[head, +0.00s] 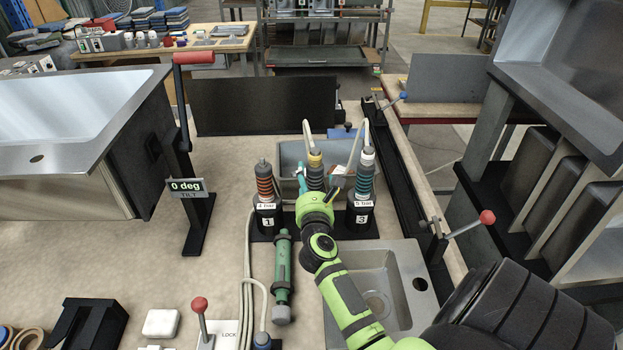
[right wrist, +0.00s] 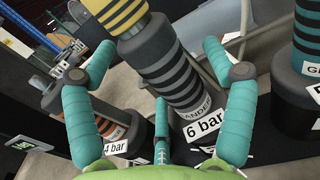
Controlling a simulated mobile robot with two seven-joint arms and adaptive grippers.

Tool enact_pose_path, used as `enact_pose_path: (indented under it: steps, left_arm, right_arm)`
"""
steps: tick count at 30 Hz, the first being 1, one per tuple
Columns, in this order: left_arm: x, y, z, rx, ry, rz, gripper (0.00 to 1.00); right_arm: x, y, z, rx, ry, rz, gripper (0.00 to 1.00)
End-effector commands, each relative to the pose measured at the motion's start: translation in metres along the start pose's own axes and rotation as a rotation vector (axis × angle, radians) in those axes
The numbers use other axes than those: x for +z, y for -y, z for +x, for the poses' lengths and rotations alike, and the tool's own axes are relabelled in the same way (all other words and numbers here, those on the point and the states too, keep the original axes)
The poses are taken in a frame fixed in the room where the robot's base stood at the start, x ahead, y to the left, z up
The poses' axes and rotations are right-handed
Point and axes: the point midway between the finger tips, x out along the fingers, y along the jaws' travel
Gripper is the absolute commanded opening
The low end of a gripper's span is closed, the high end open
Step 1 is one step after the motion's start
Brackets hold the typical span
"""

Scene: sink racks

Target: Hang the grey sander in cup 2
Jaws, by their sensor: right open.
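The grey sander (head: 316,172) with dark rings and a yellow top stands upright in the middle place of the rack, between cups 1 and 3. In the right wrist view the sander (right wrist: 178,72) rises from behind a "6 bar" label (right wrist: 205,126); "ANDER" is readable on its lower body. The middle cup's number is hidden in the head view by my right gripper (head: 319,186). That gripper is open, with teal fingers spread on the near side of the sander; in the wrist view the gripper (right wrist: 158,70) has fingers left and right of it. Contact cannot be told. My left gripper is out of view.
An orange-ringed tool (head: 264,181) stands in cup 1 (head: 267,219), and a teal-ringed tool (head: 365,176) in cup 3 (head: 361,218). A green tool (head: 282,275) lies on the bench. A small sink (head: 407,262) is under my right arm. A red-knobbed lever (head: 201,318) stands in front.

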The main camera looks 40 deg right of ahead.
Motion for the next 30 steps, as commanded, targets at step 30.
enact_pose_path:
  steps: [30]
  left_arm:
    - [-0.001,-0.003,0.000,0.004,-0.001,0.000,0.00]
  right_arm:
    - [0.004,-0.001,-0.118,0.002,0.009,0.001,0.84]
